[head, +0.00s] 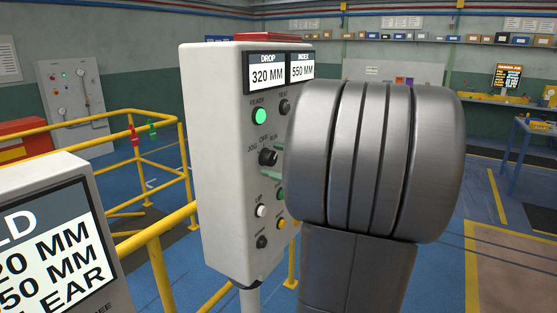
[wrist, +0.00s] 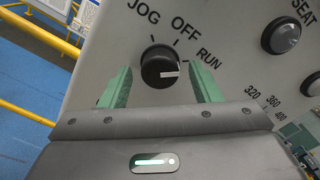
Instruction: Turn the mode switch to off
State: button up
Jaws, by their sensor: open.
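The mode switch is a black round knob (wrist: 161,67) with a white pointer line, on a pale panel marked JOG, OFF and RUN. Its pointer points right, toward the RUN side and away from OFF. In the head view the knob (head: 268,157) sits midway down the control box's front. My gripper (wrist: 160,72) is open, with one green finger on the left of the knob and one on the right. Gaps show between the knob and both fingers; depth is hard to judge. In the head view my arm hides most of the gripper.
The control box (head: 215,150) also carries a lit green READY lamp (head: 259,116), a SEAT button (wrist: 281,37), white and yellow buttons below, and DROP and INDEX displays. Yellow railings (head: 155,245) stand around it. A second display box (head: 60,240) is at the lower left.

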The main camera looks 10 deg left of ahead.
jog(key=c, duration=1)
